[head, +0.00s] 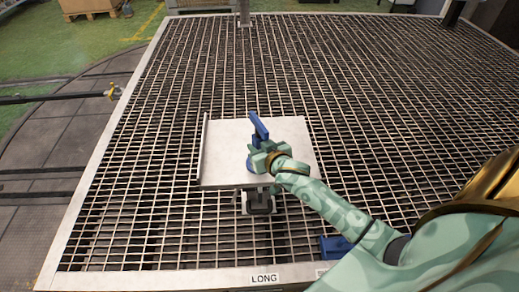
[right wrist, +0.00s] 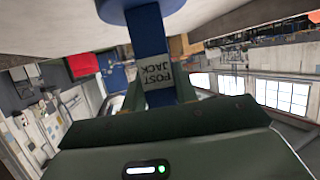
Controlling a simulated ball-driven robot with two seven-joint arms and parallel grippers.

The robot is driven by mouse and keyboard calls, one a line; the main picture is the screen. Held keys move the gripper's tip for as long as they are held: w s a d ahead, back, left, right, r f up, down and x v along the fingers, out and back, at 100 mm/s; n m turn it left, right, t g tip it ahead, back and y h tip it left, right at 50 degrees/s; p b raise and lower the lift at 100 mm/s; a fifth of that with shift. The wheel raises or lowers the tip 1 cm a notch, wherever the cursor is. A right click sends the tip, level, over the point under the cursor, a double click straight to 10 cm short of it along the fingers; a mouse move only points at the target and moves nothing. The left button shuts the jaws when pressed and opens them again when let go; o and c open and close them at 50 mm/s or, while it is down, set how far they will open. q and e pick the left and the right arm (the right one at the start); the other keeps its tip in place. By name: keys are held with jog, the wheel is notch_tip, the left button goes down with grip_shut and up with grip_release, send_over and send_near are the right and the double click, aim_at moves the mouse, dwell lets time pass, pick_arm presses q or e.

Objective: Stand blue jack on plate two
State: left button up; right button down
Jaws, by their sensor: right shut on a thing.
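The blue jack (head: 259,126) is over the pale square plate (head: 225,135) in the head view, its top bar leaning to the upper left in the picture. My right gripper (head: 264,160) is shut on the blue jack. In the right wrist view, the jack (right wrist: 147,35) shows a blue post, a round foot and a white label reading POST JACK. The foot is close to a pale surface; I cannot tell whether it touches. No number shows on the plate. The gripper hides part of the jack. My left gripper is not in view.
The plate lies over a wide metal grating (head: 150,215) with a pale frame. A dark block (head: 260,203) sits at the plate's near edge. Another blue part (head: 336,246) is near the front, partly behind my arm. A label reading LONG (head: 264,278) is on the front frame.

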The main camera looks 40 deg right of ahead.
jog(key=shift+s+r, duration=0.1)
jog(key=c, duration=1.1)
grip_release()
pick_arm(q)
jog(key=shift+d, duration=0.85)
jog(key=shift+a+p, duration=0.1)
jog(key=shift+p, duration=0.25)
pick_arm(e)
jog(key=shift+s, duration=0.1)
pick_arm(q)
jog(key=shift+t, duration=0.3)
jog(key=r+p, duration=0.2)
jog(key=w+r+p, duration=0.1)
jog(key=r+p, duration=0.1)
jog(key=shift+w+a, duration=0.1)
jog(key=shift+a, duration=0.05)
pick_arm(e)
jog(key=v, duration=1.2)
